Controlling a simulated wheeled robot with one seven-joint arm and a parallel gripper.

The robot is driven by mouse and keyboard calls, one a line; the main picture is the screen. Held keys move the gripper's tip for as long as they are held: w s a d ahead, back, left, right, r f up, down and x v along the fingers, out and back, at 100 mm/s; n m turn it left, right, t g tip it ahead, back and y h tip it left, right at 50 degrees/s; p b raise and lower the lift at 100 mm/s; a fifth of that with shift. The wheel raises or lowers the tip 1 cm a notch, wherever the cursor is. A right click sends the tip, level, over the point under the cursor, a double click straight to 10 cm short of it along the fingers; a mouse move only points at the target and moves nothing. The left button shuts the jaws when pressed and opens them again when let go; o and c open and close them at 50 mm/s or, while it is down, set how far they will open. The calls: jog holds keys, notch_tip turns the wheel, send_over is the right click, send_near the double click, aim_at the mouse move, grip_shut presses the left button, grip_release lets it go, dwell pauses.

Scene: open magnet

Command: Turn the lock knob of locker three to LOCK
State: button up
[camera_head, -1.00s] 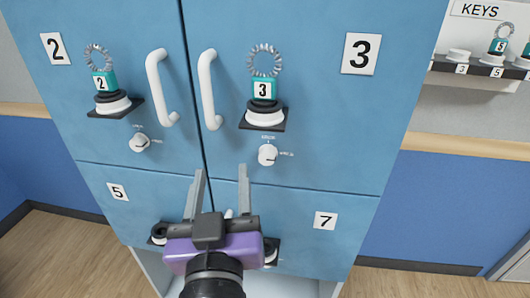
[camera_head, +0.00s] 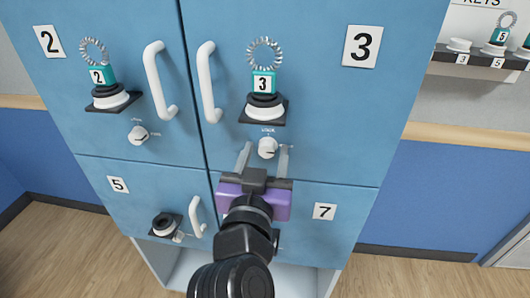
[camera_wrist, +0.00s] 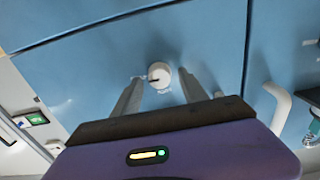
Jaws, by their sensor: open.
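The blue door of locker three (camera_head: 325,120) fills the upper right of the head view, with its number plate (camera_head: 362,46). Its white lock knob (camera_head: 268,148) sits below the shelf with key tag 3; a LOCK label shows above it, and another label to its right is partly covered by a finger. My gripper (camera_head: 265,152) is open, with one finger on each side of the knob in the head view. In the wrist view the knob (camera_wrist: 159,75) appears just beyond and between the two fingertips, with a dark mark pointing left. Contact cannot be told.
Key tag 3 (camera_head: 264,84) stands on a small black shelf above the knob. The white door handle (camera_head: 208,82) is to the left. Locker two's knob (camera_head: 138,135) and handle (camera_head: 160,80) are farther left. Locker seven (camera_head: 325,211) lies below.

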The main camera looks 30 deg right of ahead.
jog(key=shift+c, duration=0.4)
grip_shut()
jog(key=shift+n+p, duration=0.3)
jog(key=shift+n, duration=0.1)
jog(key=n+p, duration=0.2)
jog(key=n, duration=0.1)
jog(key=shift+r+n+p, duration=0.1)
jog(key=shift+n+p, duration=0.25)
jog(key=shift+n, duration=0.05)
jog(key=n+p, duration=0.3)
jog(key=n, duration=0.1)
jog(key=shift+w+a+n+p, duration=0.1)
jog(key=shift+n+p, duration=0.2)
jog(key=n+p, duration=0.4)
jog(key=n, duration=0.1)
jog(key=shift+p, duration=0.3)
jog(key=shift+f+n+p, duration=0.15)
jog(key=shift+n+p, duration=0.6)
jog(key=shift+n, duration=0.2)
jog(key=shift+f+n+p, duration=0.15)
jog(key=shift+n+p, duration=0.55)
jog(key=shift+n, duration=0.25)
